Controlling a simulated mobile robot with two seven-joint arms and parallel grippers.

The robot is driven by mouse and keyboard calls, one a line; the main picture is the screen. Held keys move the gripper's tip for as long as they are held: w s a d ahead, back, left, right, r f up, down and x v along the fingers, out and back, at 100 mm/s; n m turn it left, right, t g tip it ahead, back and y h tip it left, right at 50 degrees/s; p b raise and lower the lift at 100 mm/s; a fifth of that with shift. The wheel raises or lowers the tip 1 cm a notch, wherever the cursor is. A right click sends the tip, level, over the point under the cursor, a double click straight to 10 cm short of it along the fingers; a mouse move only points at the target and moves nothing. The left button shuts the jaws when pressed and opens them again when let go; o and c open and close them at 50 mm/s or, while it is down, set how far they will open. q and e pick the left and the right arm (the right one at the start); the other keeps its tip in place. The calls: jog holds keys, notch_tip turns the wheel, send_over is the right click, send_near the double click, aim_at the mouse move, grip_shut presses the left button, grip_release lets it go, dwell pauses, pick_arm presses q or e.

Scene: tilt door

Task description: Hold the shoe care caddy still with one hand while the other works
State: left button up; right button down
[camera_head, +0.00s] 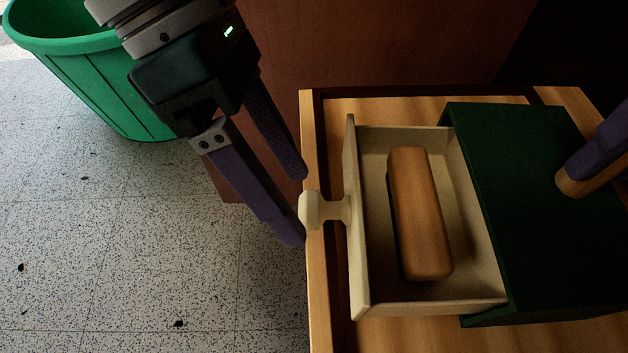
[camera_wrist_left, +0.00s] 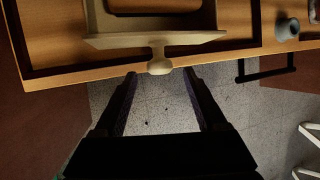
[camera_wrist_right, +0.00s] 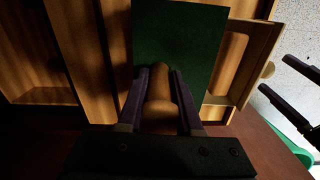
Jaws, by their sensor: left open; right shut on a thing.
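The shoe care caddy is a dark green box (camera_head: 540,220) on a wooden table, with a cream drawer (camera_head: 430,302) pulled out to the left. A brown wooden block (camera_head: 420,215), maybe a brush, lies inside the drawer. The drawer's cream knob (camera_head: 322,209) also shows in the left wrist view (camera_wrist_left: 160,63). My left gripper (camera_head: 301,211) is open, its fingertips on either side of the knob's end, apart from it. My right gripper (camera_wrist_right: 166,76) is shut on the caddy's brown wooden handle (camera_wrist_right: 160,100), on the box top. Its fingers hide part of the handle.
The table's edge (camera_head: 313,280) runs under the knob. Speckled floor (camera_head: 130,250) lies open to the left. A green bin (camera_head: 110,85) stands at the upper left. A small grey object (camera_wrist_left: 287,28) sits on the table, in the left wrist view.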

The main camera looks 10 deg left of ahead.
jog(key=shift+f, duration=0.1)
pick_arm(q)
jog(key=v, duration=1)
jog(key=shift+a, duration=0.1)
pick_arm(e)
jog(key=c, duration=0.5)
grip_release()
